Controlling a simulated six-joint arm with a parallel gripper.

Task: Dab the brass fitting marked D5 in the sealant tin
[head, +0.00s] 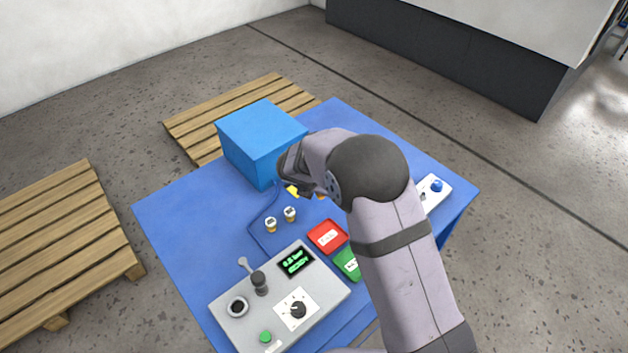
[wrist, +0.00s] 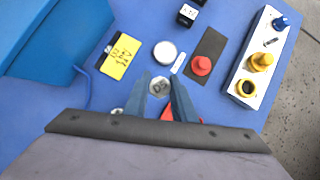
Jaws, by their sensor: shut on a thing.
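My gripper (wrist: 160,88) is shut on a round, pale-topped fitting (wrist: 159,85) between its two blue-grey fingers in the wrist view. The fitting's top carries a dark marking that seems to start with D; the rest is too small to read. A round tin with a whitish top (wrist: 165,53), seemingly the sealant tin, lies just beyond the fingertips, apart from the fitting in the picture. A small white label (wrist: 178,64) lies beside it. In the head view my arm hides the tin and most of the gripper. Two other brass fittings (head: 271,224) (head: 290,213) stand on the blue table.
A yellow labelled block (wrist: 120,56) is left of the tin. A red knob (wrist: 201,66) on a dark strip and a white valve block (wrist: 262,60) are right. A blue box (head: 262,140), red tray (head: 328,237), green tray (head: 347,263) and grey control panel (head: 235,285) surround the area.

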